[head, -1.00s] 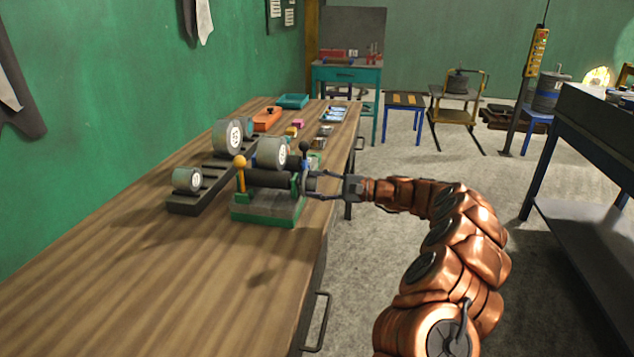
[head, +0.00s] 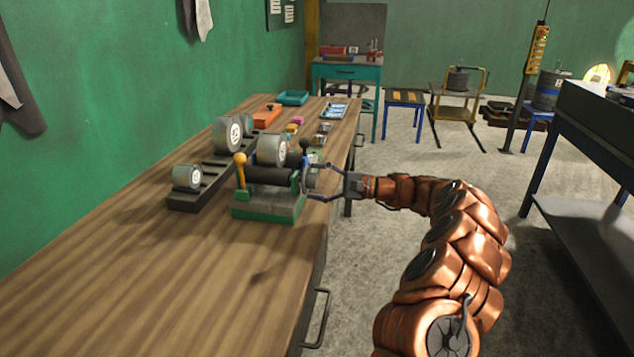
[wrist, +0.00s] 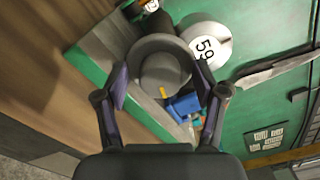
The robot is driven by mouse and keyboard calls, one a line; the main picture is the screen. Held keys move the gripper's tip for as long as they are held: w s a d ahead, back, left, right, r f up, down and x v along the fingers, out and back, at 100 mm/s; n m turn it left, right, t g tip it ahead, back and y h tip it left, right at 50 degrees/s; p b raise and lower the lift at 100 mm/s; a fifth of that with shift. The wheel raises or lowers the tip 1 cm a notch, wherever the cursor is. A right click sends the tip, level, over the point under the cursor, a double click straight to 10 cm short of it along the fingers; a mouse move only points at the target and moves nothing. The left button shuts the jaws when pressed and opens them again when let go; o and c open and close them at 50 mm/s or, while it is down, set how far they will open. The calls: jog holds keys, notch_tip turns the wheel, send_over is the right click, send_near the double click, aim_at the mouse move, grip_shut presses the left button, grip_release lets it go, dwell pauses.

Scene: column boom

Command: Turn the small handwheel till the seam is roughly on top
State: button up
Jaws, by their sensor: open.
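The small handwheel (head: 309,179) is a grey round knob on the right end of a roller stand with a green base (head: 268,208). In the wrist view the handwheel (wrist: 150,52) faces me, with a rounded hub and a small yellow mark low on its right. My gripper (head: 318,181) is open, with its fingers on either side of the handwheel; in the wrist view the fingers (wrist: 161,80) flank its rim. I cannot tell whether they touch it. A grey drum (head: 270,149) rests on the stand above the dark roller (head: 268,174). I cannot make out a seam.
An orange-knobbed lever (head: 240,160) and a black-knobbed lever (head: 304,145) rise from the stand. Other labelled drums (head: 227,134) sit on a dark rack behind. Small boxes and trays lie farther along the bench. The bench front (head: 150,290) is clear.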

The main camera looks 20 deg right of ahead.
jog(key=v, duration=1.2)
jog(key=shift+a, duration=0.2)
jog(key=s+a+r+n+g+h+p, duration=0.15)
jog(key=s+a+r+n+g, duration=0.4)
jog(key=a, duration=0.65)
jog(key=s+a+r+n+g+p, duration=0.25)
jog(key=s+a+r, duration=0.35)
jog(key=s+a, duration=0.4)
jog(key=s+a+f+n+g+h+p, duration=0.15)
jog(key=s+h, duration=0.25)
jog(key=s, duration=0.5)
jog(key=s+a+f+n+g+h+p, duration=0.15)
jog(key=s+h, duration=0.25)
jog(key=s, duration=0.6)
jog(key=s+d+f+t+h+p, duration=0.1)
jog(key=s+d+f+h+p, duration=0.2)
jog(key=s+d+h, duration=0.3)
jog(key=s+d+f, duration=0.1)
jog(key=s+d, duration=0.4)
jog(key=s, duration=0.2)
jog(key=shift+d+f, duration=0.3)
jog(key=shift+f, duration=0.1)
